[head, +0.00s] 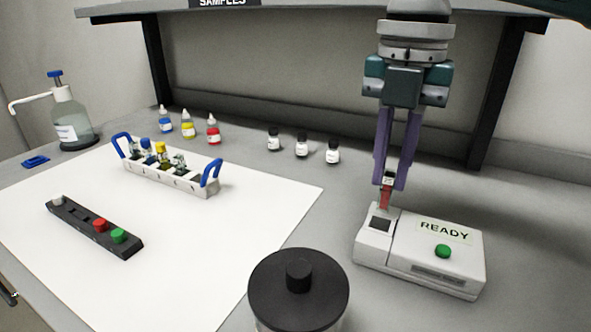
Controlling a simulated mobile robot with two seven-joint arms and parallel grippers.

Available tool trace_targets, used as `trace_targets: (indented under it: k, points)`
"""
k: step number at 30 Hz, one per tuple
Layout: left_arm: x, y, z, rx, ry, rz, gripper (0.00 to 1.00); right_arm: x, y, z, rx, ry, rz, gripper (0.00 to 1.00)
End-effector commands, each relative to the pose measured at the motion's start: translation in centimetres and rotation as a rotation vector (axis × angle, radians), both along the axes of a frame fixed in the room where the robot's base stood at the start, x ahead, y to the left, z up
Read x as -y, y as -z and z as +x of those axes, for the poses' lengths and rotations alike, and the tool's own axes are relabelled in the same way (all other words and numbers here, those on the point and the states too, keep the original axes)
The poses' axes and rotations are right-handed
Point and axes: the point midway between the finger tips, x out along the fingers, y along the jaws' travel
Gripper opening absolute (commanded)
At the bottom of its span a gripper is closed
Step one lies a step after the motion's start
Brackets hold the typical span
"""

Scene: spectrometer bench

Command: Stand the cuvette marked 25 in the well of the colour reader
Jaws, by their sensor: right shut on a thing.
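The colour reader (408,262) is a white box at the right, with a READY label and a green button. Its well is the dark square opening (380,224) on the raised left part. My right gripper (390,184) points straight down over the back of that part, shut on a cuvette (385,199) with red contents and a pale top. The cuvette is roughly upright, its lower end close to the reader behind the dark opening; I cannot tell whether they touch. Its marking is too small to read. My left gripper is not in view.
A white rack (205,187) with blue handles holds several cuvettes on a white sheet (200,270). A black strip (75,218) with coloured caps lies in front. A black-lidded jar (299,290) stands front centre. Small bottles (302,146) line the back; a shelf overhangs.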

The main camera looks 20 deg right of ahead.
Motion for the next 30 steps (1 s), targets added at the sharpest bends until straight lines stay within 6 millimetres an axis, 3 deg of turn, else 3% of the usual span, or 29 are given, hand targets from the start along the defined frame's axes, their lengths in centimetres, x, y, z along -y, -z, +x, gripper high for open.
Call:
trace_targets:
  k: [11,23,24,30]
  points:
    - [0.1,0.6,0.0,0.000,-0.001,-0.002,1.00,0.0,4.7,0.0,-0.002,0.001,-0.001,0.00]
    - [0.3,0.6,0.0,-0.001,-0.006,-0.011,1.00,0.0,5.2,0.0,-0.001,0.000,-0.001,0.00]
    - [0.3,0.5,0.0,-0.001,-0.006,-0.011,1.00,0.0,5.2,0.0,0.001,0.000,-0.001,0.22]
    - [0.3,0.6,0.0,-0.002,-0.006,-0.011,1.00,0.0,5.2,0.0,0.001,0.000,-0.001,0.44]
